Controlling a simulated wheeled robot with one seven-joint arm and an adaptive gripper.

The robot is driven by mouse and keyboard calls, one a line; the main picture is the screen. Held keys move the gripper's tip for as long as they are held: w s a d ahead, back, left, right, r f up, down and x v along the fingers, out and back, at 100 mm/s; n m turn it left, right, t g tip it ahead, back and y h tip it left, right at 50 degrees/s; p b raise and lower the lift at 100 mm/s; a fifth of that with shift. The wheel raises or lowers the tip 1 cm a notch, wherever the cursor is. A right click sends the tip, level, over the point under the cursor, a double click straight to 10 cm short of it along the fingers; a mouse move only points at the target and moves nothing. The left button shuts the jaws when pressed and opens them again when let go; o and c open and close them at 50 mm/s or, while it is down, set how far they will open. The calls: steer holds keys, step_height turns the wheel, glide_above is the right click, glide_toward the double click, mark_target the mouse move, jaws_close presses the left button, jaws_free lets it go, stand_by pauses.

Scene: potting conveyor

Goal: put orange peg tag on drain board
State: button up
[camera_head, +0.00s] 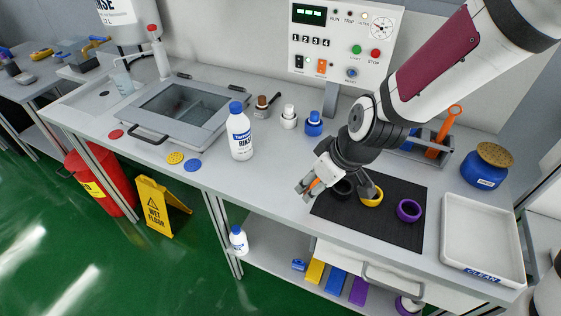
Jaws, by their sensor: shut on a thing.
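My gripper (308,188) is low over the front of the bench, at the left edge of a black ribbed mat (385,231). It is shut on a small orange piece, which I take for the orange peg tag (315,183); only a sliver shows between the fingers. The fingers hide the rest of it, and I cannot tell whether it touches the bench. No label marks the drain board; the black mat could be it, but I cannot tell for sure.
Black, yellow (372,199) and purple (409,210) rings are on the mat, close to my gripper. A white tray (452,232) stands right. A rinse bottle (240,133) and sink (185,108) are left. Bench between bottle and mat is clear.

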steer(key=b, duration=0.2)
glide_above(284, 167)
steer(key=s+d, duration=0.1)
steer(key=shift+f, duration=2.35)
steer(key=shift+f, duration=0.15)
steer(key=o, duration=1)
steer(key=shift+s, duration=0.1)
